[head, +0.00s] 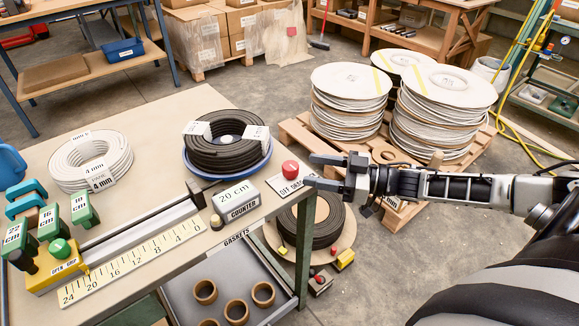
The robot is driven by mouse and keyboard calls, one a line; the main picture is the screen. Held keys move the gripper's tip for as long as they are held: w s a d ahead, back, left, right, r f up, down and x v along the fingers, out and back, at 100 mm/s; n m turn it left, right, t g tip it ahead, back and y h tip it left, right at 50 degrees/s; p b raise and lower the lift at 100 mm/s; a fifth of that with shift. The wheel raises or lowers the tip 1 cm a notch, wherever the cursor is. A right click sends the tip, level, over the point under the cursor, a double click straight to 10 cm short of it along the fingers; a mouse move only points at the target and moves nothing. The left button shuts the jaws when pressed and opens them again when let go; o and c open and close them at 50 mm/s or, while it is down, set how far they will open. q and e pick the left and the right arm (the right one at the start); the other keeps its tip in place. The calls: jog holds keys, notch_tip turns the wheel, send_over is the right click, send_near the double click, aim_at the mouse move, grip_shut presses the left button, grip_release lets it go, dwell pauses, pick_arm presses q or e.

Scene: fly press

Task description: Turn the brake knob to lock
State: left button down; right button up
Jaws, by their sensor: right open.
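A red knob (290,169) stands on a small pale box (287,185) at the table's right edge. It may be the brake knob, but the box's lettering is too small to read surely and I see no clear lock mark. My right gripper (312,170) comes in from the right with its fingers apart and empty. Its fingertips point left at the red knob and look a little short of it, with a narrow gap in the picture. My left gripper is out of view.
A black coil (227,147) on a blue dish is just left of the red knob. A white coil (91,162), green blocks (84,210) and a ruler (134,263) are farther left. White reels (442,105) stand on a pallet behind my right arm.

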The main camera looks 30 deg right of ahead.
aim_at(289, 164)
jog(key=x, duration=0.6)
jog(key=shift+w+a, duration=0.25)
jog(key=c, duration=1)
jog(key=shift+o, duration=0.2)
